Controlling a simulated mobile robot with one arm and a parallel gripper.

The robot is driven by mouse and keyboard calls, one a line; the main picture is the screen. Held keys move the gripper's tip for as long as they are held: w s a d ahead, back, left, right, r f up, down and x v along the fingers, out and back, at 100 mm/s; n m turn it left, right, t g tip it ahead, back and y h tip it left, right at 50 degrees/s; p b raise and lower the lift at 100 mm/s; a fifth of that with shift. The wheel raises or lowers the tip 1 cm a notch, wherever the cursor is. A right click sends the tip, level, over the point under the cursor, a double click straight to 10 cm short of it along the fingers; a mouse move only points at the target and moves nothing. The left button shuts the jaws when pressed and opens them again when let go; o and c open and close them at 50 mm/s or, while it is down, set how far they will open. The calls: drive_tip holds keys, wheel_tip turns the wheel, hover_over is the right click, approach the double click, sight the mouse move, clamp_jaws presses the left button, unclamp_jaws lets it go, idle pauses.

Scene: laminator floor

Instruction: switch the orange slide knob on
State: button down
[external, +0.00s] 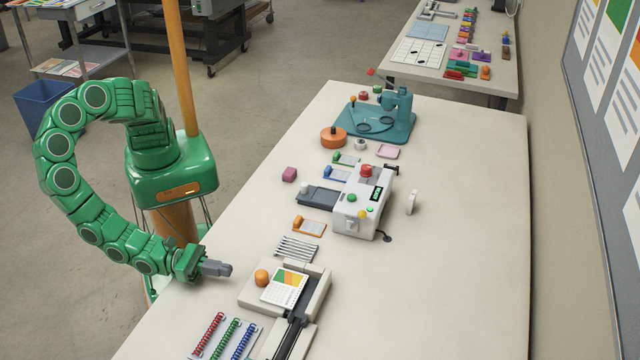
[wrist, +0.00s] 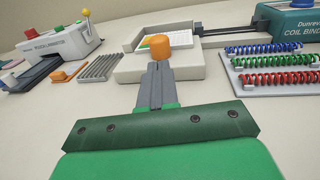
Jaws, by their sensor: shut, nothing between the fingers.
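A small orange knob (external: 299,222) stands at the left end of an orange-framed slide plate (external: 313,228) on the table. In the wrist view this knob (wrist: 58,75) is small, at the left. A larger orange knob (external: 262,277) stands on a pale punch-like device (external: 317,299). I cannot tell for certain which knob the task names. My gripper (external: 229,269) is shut and empty, just left of the pale device and above the table's left edge. In the wrist view its grey fingers (wrist: 156,70) point at the larger orange knob (wrist: 171,46), overlapping its lower edge.
Metal strips (external: 296,248) lie between the orange plate and the pale device. Coloured coils (external: 226,338) lie in front. A white laminator (external: 361,204) stands beyond, with blue and green slide plates (external: 345,160) nearby.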

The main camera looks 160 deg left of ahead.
sight(252, 282)
drive_tip(key=shift+x, duration=2.75)
drive_tip(key=shift+w+a, duration=0.1)
drive_tip(key=shift+a, duration=0.05)
drive_tip(key=shift+x, duration=1.25)
drive_tip(key=shift+w+r, duration=0.1)
drive_tip(key=shift+w, duration=0.2)
drive_tip(key=shift+a+r, duration=0.1)
drive_tip(key=shift+s+d, duration=0.15)
drive_tip(key=shift+d, duration=0.25)
drive_tip(key=shift+v, duration=6.8)
